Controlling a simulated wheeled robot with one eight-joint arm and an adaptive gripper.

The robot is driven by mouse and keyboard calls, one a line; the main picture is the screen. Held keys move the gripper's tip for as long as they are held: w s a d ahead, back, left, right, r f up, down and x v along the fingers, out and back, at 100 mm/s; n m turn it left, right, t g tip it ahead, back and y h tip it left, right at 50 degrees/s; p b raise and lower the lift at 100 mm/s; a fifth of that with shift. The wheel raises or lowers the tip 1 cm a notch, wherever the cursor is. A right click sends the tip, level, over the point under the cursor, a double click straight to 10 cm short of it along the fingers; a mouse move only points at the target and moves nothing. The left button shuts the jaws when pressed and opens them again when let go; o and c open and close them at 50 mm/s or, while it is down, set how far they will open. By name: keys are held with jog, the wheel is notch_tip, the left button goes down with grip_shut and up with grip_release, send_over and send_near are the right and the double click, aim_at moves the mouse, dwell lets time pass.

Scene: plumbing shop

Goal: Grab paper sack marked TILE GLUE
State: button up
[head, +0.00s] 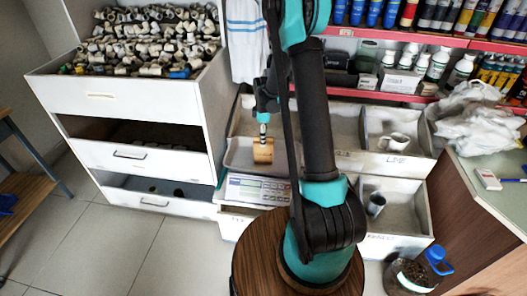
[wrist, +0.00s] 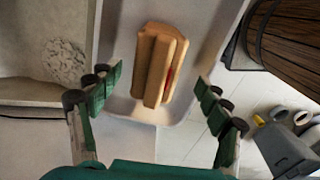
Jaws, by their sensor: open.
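A small tan paper sack (head: 263,151) stands in the grey scale pan (head: 236,156), below the end of my arm. In the wrist view the sack (wrist: 158,65) has folded, ridged sides and a strip of red on its right side. No lettering on it can be read. My gripper (wrist: 159,82) is open, with one green-padded finger to the left of the sack and one to the right. Both fingers are apart from it, with a gap on each side. In the head view my arm hides part of the gripper.
The scale (head: 258,189) with the pan stands among white bins, one (head: 392,145) holding a pale fitting. A white drawer cabinet (head: 130,120) heaped with fittings stands left. A counter (head: 490,180) with plastic bags is at right. A clear jug (head: 411,275) stands on the floor. Tiled floor at left is free.

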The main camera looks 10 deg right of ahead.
aim_at(264, 149)
jog(key=shift+w+f, duration=0.15)
jog(key=shift+f, duration=1.7)
jog(key=shift+w+f, duration=0.1)
jog(key=shift+f, duration=1.7)
grip_shut()
